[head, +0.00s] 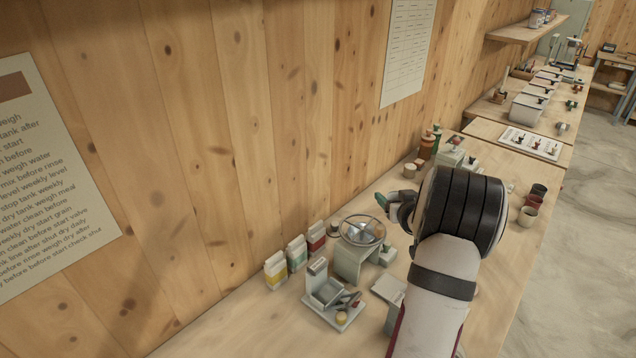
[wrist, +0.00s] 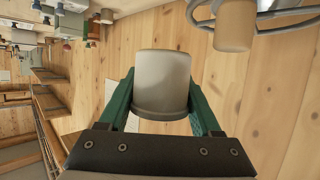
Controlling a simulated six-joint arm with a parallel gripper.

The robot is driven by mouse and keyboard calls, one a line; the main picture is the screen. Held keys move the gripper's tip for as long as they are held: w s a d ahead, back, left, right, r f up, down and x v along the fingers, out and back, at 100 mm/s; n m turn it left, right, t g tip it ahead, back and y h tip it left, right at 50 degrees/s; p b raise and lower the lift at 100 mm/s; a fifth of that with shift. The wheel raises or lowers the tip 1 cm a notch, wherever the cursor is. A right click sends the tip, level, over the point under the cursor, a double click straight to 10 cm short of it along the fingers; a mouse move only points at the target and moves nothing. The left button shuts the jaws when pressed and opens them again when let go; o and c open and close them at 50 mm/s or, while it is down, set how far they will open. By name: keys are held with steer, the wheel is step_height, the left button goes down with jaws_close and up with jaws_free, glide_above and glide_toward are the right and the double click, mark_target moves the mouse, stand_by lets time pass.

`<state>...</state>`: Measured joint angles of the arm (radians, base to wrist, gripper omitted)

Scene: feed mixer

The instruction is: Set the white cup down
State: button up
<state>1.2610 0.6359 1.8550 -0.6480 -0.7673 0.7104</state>
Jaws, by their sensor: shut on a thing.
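The white cup (wrist: 162,82), greyish white in this light, is between the two green fingers of my gripper (wrist: 162,100) in the wrist view. The fingers are shut on its sides, and a wider rim shows at its near end. The cup cannot be made out there. My arm hides part of the bench below it.
Cups (head: 533,201) stand near the right edge. Bare wood (head: 240,325) shows at the front left.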

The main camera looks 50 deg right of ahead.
steer(key=shift+m+g, duration=0.3)
steer(key=shift+g, duration=0.1)
steer(key=s+d+f, duration=0.1)
steer(key=s+f, duration=0.2)
steer(key=f, duration=0.2)
steer(key=s+d+f, duration=0.1)
steer(key=s+f, duration=0.2)
steer(key=f, duration=0.3)
steer(key=s+d+f, duration=0.1)
steer(key=s+f, duration=0.2)
steer(key=f, duration=0.3)
steer(key=shift+s+d+f, duration=0.25)
steer(key=shift+d, duration=0.1)
steer(key=shift+f, duration=0.15)
